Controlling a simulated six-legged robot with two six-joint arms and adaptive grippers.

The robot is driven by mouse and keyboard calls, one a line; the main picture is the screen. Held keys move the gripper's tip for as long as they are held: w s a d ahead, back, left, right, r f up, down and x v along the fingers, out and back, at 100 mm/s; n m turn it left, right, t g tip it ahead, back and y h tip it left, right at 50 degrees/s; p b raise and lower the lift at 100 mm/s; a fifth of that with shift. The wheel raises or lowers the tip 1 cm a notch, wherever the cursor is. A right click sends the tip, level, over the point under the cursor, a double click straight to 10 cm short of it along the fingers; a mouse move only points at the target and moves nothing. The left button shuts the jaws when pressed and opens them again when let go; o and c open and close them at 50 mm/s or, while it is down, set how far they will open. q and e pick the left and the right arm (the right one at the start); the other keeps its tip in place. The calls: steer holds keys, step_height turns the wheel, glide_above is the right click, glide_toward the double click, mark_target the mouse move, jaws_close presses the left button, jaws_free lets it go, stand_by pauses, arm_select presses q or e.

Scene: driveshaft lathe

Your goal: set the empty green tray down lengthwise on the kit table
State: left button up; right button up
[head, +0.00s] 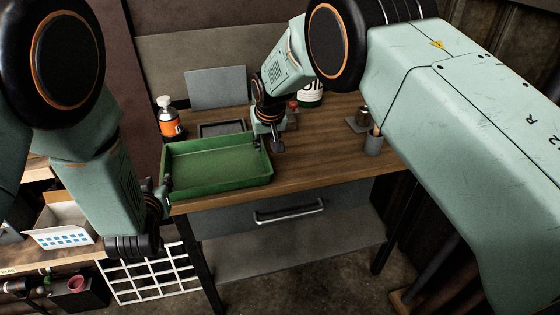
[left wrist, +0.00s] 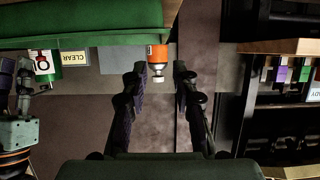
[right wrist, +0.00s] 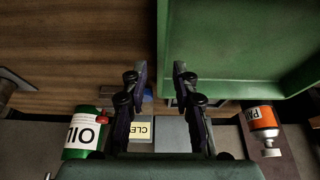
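The empty green tray (head: 217,180) lies lengthwise across the left end of the wooden kit table (head: 320,168), near its front edge, and appears to rest on it. My left gripper (head: 164,190) is at the tray's left end; in the left wrist view its fingers (left wrist: 160,68) are apart with nothing between them, and the tray (left wrist: 80,40) is at upper left. My right gripper (head: 275,143) is at the tray's right end. In the right wrist view its fingers (right wrist: 160,68) are apart, either side of the tray's end wall (right wrist: 162,40); I see gaps beside the wall.
Behind the tray stand an orange spray bottle (head: 169,118), a dark shallow tray (head: 222,128) and a grey panel (head: 216,88). An oil bottle (head: 310,95) is further right. A grey cylinder (head: 373,143) stands on the right side. The table's front middle is clear.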

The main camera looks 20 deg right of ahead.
steer(key=v, duration=0.7)
stand_by(0.4)
steer(key=shift+s+r, duration=0.15)
steer(key=shift+r, duration=0.05)
